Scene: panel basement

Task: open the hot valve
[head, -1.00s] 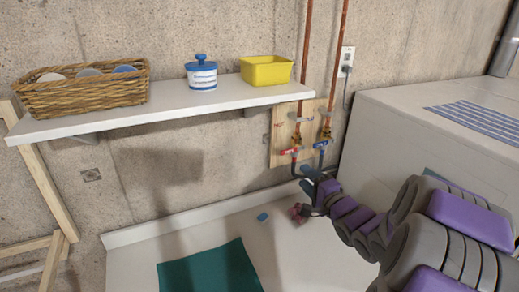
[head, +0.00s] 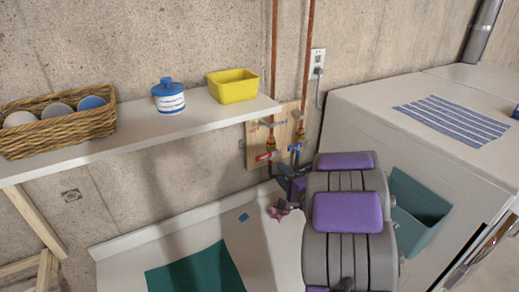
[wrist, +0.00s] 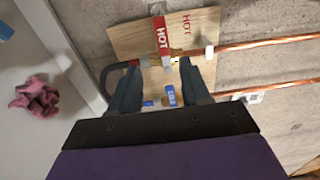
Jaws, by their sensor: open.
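The hot valve's red lever (head: 265,156) is on a plywood board on the wall, below the shelf. In the wrist view the red lever (wrist: 162,38), marked HOT, lies crosswise to its copper pipe. The blue lever (head: 295,147) of the other valve is just to its right in the head view. My gripper (wrist: 158,66) is open, and its fingertips are near the red lever's lower end in the wrist view. Nothing is clearly held, and I cannot tell whether they touch. The blue lever (wrist: 170,95) shows between the fingers. In the head view my arm partly hides my gripper (head: 291,178).
A white shelf (head: 140,133) holds a wicker basket (head: 60,125), a blue-white jar (head: 169,97) and a yellow bin (head: 233,86). A white appliance (head: 370,115) stands right. A pink cloth (head: 279,209) and green mat (head: 196,270) lie on the white surface below.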

